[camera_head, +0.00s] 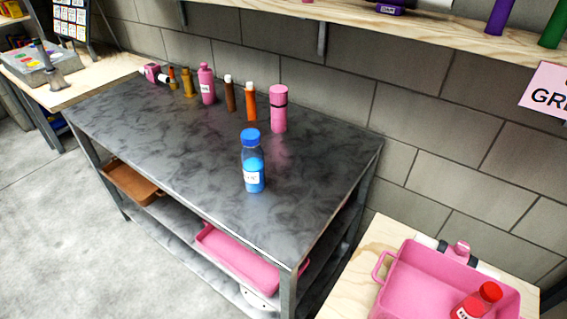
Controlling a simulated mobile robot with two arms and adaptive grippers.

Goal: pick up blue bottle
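The blue bottle (253,165) stands upright on the dark grey metal table (150,130), toward its right front part. It has a blue cap, blue contents in its lower part and a white label with dark print. Nothing touches it and it is in full view. Neither of my grippers shows in the head view.
Several bottles stand behind it: a pink one (278,108), an orange one (250,102), a brown one (230,94) and another pink one (207,84). A wooden shelf (420,28) runs above.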

